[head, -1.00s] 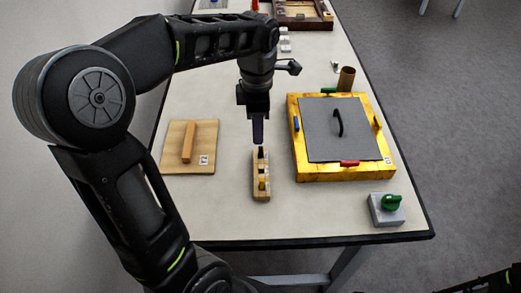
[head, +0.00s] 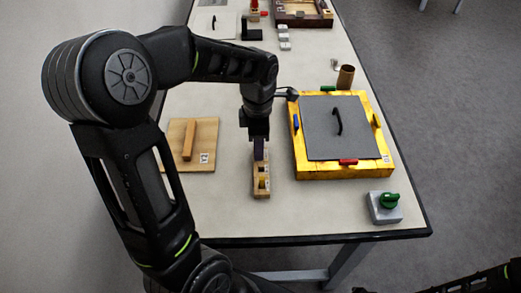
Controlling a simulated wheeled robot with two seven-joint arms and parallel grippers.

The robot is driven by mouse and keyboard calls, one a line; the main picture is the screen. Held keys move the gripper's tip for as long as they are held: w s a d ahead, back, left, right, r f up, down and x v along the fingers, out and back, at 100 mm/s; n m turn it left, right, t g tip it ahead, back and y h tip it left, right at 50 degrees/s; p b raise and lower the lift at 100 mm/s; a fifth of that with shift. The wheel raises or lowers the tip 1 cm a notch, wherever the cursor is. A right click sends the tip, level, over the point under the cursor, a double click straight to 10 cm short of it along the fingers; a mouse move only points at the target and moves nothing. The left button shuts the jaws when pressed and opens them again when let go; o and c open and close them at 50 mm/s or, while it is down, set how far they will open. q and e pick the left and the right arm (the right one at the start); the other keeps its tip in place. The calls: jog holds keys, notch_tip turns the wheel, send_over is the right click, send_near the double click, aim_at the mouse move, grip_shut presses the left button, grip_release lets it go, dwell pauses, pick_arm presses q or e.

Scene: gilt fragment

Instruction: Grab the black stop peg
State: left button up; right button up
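A narrow wooden peg rack (head: 262,192) stands on the table just left of the gold box. Its near part shows a slot with a yellow piece. My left gripper (head: 259,155) points down at the far end of this rack, its fingertips at or just above the rack top. The black stop peg, seen at that end a second ago, cannot now be told apart from the dark fingers. I cannot see whether the fingers are open or shut on it. My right gripper is out of view; only a bit of my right arm shows at the bottom right.
A gold box (head: 340,173) with a grey lid (head: 330,142) and black handle stands close right of the gripper. A wooden board (head: 178,160) lies to the left. A grey block with a green knob (head: 389,201) sits near the front right. A brown cup (head: 346,76) stands behind the box.

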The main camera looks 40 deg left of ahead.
pick_arm(q)
jog(key=shift+f, duration=0.3)
dwell(0.4)
grip_shut()
dwell(0.4)
